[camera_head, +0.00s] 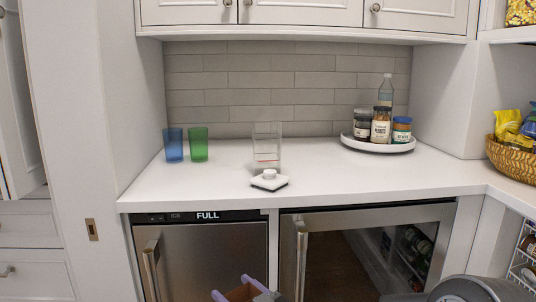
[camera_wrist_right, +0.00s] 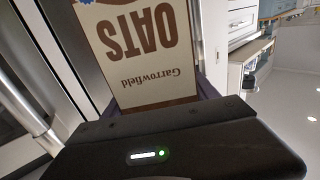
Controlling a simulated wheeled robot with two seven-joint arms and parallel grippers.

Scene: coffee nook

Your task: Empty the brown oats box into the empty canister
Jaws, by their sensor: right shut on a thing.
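The brown and cream oats box (camera_wrist_right: 150,92) fills the upper middle of the right wrist view, its lettering upside down there. My right gripper (camera_head: 237,290) is shut on it; its fingertips show at the bottom edge of the head view, in front of and below the counter. The clear canister (camera_head: 267,143) stands upright on the counter near the back wall, with a red line around it; it looks empty. A white lid (camera_head: 269,180) with a round knob lies on the counter just in front of it. My left gripper is not in view.
A blue cup (camera_head: 173,145) and a green cup (camera_head: 198,144) stand left of the canister. A round tray (camera_head: 377,145) with jars and a bottle is at the back right, a basket (camera_head: 512,158) at far right.

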